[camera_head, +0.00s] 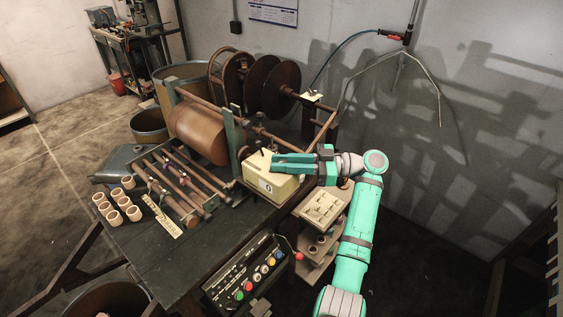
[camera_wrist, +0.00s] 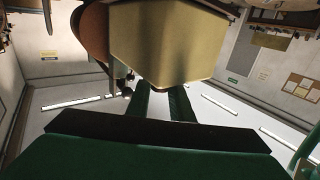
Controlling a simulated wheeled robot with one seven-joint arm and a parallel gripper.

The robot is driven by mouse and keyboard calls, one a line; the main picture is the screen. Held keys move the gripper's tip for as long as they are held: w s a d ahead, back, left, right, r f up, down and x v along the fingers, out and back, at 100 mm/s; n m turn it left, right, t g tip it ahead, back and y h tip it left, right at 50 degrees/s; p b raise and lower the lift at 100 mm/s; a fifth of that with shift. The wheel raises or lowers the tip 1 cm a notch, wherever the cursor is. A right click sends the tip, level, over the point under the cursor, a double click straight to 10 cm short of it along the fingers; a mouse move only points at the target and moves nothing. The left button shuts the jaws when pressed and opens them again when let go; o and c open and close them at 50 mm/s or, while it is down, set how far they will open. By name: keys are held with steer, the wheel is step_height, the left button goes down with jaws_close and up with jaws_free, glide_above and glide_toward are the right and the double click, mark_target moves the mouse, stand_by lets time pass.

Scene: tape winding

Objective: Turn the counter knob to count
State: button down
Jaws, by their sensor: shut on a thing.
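The counter (camera_head: 277,186) is a cream box at the right end of the dark bench, beside the winding machine. My gripper (camera_head: 276,163) lies level over the top of the counter, its green fingers pointing left. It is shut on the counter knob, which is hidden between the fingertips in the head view. In the wrist view the box underside or side fills the top middle as a yellowish block (camera_wrist: 165,45), and my two dark green fingers (camera_wrist: 160,98) run up to it. A small dark round part (camera_wrist: 127,90) shows left of the fingertips.
A brown roller (camera_head: 200,132) and dark discs (camera_head: 272,88) stand behind and left of the counter. Rods (camera_head: 175,185) and several small tan cups (camera_head: 117,205) lie on the bench. A button panel (camera_head: 250,275) hangs at the front, with a shelf (camera_head: 322,208) at the right.

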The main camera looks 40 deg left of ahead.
stand_by(0.5)
steer(key=c, duration=1.6)
jaws_free()
steer(key=shift+o, duration=0.2)
steer(key=v, duration=1)
steer(key=shift+w+d, duration=0.15)
steer(key=shift+d, duration=0.15)
